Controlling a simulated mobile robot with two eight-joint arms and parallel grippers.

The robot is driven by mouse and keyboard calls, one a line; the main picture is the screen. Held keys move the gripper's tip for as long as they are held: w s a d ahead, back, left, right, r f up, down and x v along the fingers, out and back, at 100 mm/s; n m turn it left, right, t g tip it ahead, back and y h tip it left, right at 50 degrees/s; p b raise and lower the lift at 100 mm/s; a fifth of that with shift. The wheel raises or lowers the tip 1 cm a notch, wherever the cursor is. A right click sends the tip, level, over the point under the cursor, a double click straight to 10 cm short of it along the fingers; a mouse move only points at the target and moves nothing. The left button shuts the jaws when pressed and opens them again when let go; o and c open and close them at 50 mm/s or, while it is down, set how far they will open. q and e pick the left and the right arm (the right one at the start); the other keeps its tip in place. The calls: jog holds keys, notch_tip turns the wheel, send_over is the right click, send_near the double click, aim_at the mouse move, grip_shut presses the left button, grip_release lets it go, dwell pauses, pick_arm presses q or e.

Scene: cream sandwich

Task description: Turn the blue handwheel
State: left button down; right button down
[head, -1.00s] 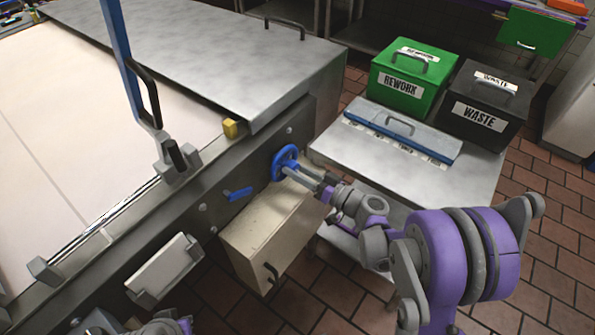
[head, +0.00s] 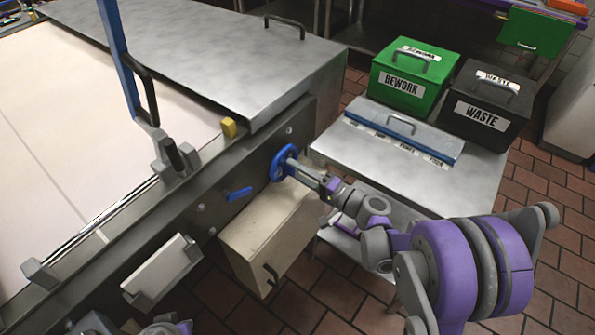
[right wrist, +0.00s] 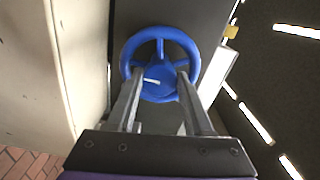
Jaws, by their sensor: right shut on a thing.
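The blue handwheel (head: 275,172) is mounted on the grey side panel of the machine, near its right corner. In the right wrist view the handwheel (right wrist: 160,37) faces me, with its rim, spokes and hub showing. My right gripper (head: 293,164) is at the wheel, and its two fingers (right wrist: 157,88) stand apart across the lower middle of it. It is shut on the handwheel; the exact contact spots are partly hidden by the fingers. My left gripper cannot be made out; only a bit of grey and purple arm shows at the bottom edge of the head view.
A blue lever (head: 238,194) sits left of the wheel. A beige cabinet (head: 262,235) stands below it. Tiled floor is open at the right.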

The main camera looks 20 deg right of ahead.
jog(key=m, duration=0.5)
jog(key=shift+m+b, duration=0.3)
jog(key=m, duration=0.5)
jog(key=shift+m, duration=0.4)
jog(key=shift+c, duration=1.5)
grip_release()
jog(key=v, duration=1)
jog(key=shift+s+d, duration=0.3)
